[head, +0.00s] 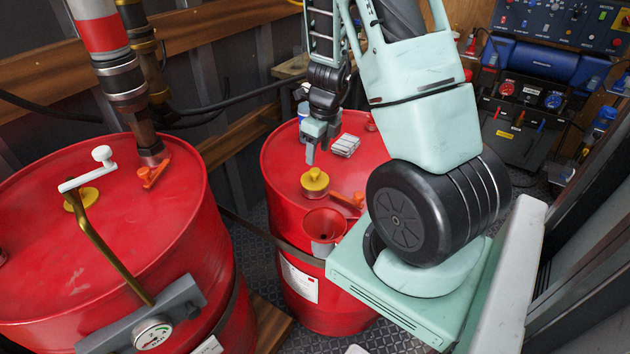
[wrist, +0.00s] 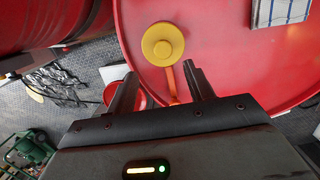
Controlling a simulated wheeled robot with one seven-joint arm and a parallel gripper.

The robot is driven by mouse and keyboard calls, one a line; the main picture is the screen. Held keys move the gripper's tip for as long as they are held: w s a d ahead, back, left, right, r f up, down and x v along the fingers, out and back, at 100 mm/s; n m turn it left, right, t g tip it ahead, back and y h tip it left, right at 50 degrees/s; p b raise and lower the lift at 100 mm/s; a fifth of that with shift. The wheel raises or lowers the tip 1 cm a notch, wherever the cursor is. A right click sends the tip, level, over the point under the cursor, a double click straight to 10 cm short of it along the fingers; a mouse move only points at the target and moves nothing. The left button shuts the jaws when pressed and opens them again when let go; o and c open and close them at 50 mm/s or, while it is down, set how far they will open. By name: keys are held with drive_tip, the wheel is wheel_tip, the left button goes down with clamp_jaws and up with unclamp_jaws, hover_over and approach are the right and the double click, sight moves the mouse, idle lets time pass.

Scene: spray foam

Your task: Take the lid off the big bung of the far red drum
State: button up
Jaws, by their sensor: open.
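The far red drum (head: 285,165) stands upright in the middle of the head view; its top (wrist: 225,60) fills much of the wrist view. A round yellow lid (head: 315,181) with a raised centre sits on the drum top. In the wrist view the lid (wrist: 162,44) lies just beyond my fingertips, roughly centred between them. My gripper (head: 317,153) is open and empty, above the drum top and a little behind the lid in the head view. In the wrist view, an orange handle (wrist: 171,84) shows between the open fingers (wrist: 160,76). Any bung under the lid is hidden.
A red funnel (head: 325,226) is at the drum's front edge, beside the orange handle (head: 346,200). A folded cloth (head: 345,145) lies on the drum top. The near red drum (head: 150,225) at left carries a gauge (head: 153,334), a crank and a thick pipe (head: 118,70).

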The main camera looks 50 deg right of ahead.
sight(315, 170)
drive_tip(key=f, duration=0.2)
drive_tip(key=w+f, duration=0.1)
drive_tip(key=f, duration=0.4)
drive_tip(key=shift+w+d, duration=0.15)
drive_tip(key=shift+d, duration=0.1)
drive_tip(key=c, duration=1)
